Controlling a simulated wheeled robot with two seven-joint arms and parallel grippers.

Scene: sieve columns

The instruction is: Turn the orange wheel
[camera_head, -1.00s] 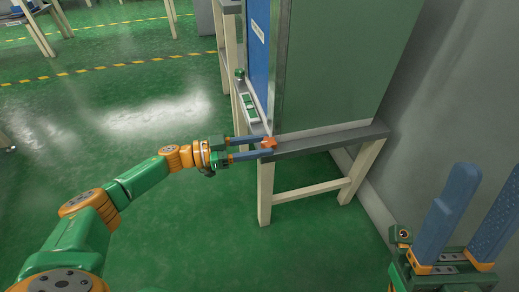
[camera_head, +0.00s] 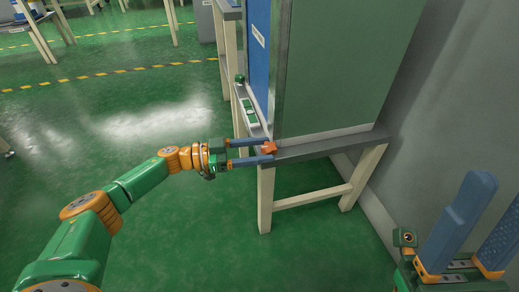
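The orange wheel (camera_head: 268,147) is a small knob at the near corner of the bench, at the foot of the tall cabinet. My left gripper (camera_head: 268,150) reaches in from the left with its two blue fingers apart, one above the other in the picture. The fingertips are at the wheel, which sits at the far end of the gap between them. I cannot tell whether either finger touches it. My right gripper (camera_head: 474,232) is at the lower right, fingers apart, pointing up and empty, far from the wheel.
The green and grey cabinet (camera_head: 335,65) stands on a bench with pale legs (camera_head: 265,200). A panel with green buttons (camera_head: 249,111) and a green knob (camera_head: 240,79) sit along its left edge. A grey wall (camera_head: 440,130) closes the right side. The green floor (camera_head: 130,120) at left is open.

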